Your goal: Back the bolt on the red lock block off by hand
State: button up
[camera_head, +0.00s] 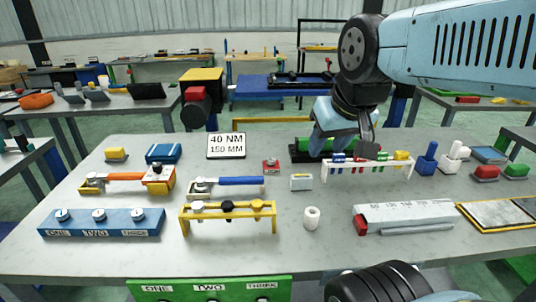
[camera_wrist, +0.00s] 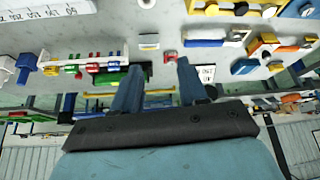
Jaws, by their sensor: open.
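The red lock block (camera_head: 271,167) is a small red block on the table, right of the white sign, with a small grey bolt head on top. It also shows small in the wrist view (camera_wrist: 170,57), beyond my fingertips and between them in the picture. My gripper (camera_wrist: 159,72) is open, its two blue fingers spread with nothing between them. In the head view my gripper (camera_head: 367,149) hangs over the rack at the right of the block, clear of it. The bolt's thread is hidden.
A blue-handled wrench (camera_head: 240,181) lies in front of the block. The white rack (camera_head: 368,168) with coloured parts is farther right. The "40 NM 150 MM" sign (camera_head: 226,146) stands left of it.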

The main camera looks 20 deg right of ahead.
jog(key=shift+o, duration=1.3)
jog(key=shift+w+m, duration=0.2)
jog(key=shift+m, duration=0.1)
jog(key=m+g+y, duration=0.1)
jog(key=m, duration=3.1)
send_over(272, 160)
jog(key=s+d, duration=0.2)
jog(key=s, duration=0.3)
notch_tip(272, 160, down, 12)
jog(key=x, duration=1.2)
jog(key=shift+s+a+f, duration=0.15)
jog(key=shift+a+f, duration=0.25)
jog(key=shift+a, duration=0.05)
jog(key=shift+c, duration=0.3)
